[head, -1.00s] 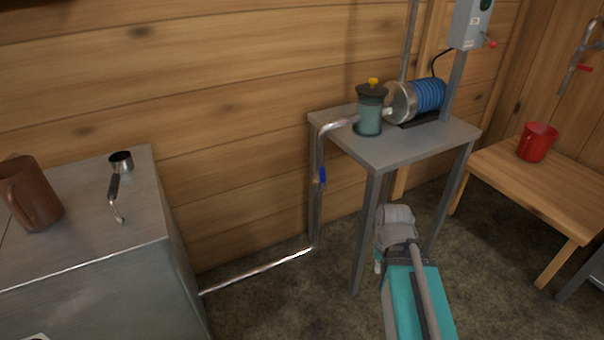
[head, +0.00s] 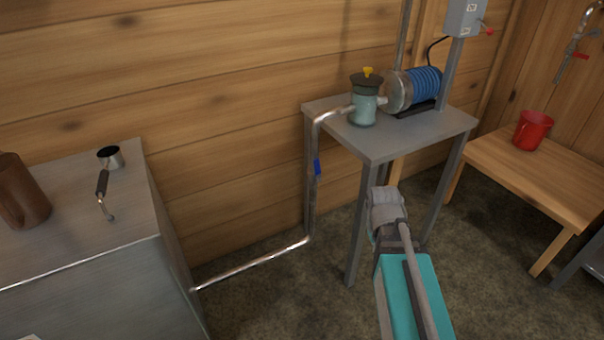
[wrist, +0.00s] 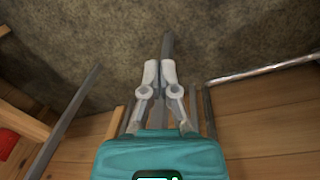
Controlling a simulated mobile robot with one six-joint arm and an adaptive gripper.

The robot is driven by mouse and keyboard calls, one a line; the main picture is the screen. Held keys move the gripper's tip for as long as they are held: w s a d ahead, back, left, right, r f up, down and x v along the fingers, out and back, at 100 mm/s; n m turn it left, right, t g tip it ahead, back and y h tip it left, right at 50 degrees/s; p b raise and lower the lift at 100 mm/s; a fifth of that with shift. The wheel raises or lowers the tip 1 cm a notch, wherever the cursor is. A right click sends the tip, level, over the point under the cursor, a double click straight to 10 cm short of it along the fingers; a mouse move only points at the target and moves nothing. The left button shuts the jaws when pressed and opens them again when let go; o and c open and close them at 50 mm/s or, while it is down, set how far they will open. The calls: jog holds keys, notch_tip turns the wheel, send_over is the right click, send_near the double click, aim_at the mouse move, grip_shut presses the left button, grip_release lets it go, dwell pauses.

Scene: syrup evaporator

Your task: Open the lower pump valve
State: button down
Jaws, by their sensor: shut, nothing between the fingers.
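The blue valve handle (head: 317,168) sits on the vertical metal pipe (head: 312,205) left of the pump table. It lies in line with the pipe. The pipe rises to the teal pump body (head: 364,104) on the table. In the head view my arm's end is low at the front of the table, right of the valve and apart from it; its fingertips are hidden there. In the wrist view my gripper (wrist: 159,70) is shut and empty, with a grey table leg (wrist: 167,45) behind the fingers. The valve handle does not show in the wrist view.
The grey pump table (head: 400,142) stands against the plank wall, with its legs near my arm. A low horizontal pipe (head: 255,266) runs to the metal cabinet (head: 90,265) at left. A wooden bench (head: 535,175) with a red cup (head: 532,130) is at right.

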jog(key=w+a+r+n+t+h+b, duration=0.25)
jog(key=w+a+n+h, duration=0.35)
jog(key=w+a+n, duration=0.75)
jog(key=w+a+r+n+t+h, duration=0.1)
jog(key=a+r+n+t+h, duration=0.1)
jog(key=a, duration=0.8)
jog(key=w+a+r+n+t+h, duration=0.2)
jog(key=a+r+n+t, duration=0.1)
jog(key=a+n, duration=0.4)
jog(key=a+r, duration=0.1)
jog(key=a, duration=0.1)
jog(key=shift+a+r, duration=0.2)
jog(key=shift+a, duration=0.2)
jog(key=shift+w+d+f, duration=0.1)
jog(key=shift+w, duration=0.05)
jog(key=b, duration=0.3)
send_near(315, 172)
notch_tip(315, 172, down, 3)
jog(key=w+d, duration=0.2)
jog(key=d, duration=0.1)
jog(key=shift+w+d+r+p, duration=0.25)
jog(key=shift+d+r+p, duration=0.15)
jog(key=shift+d+r, duration=0.15)
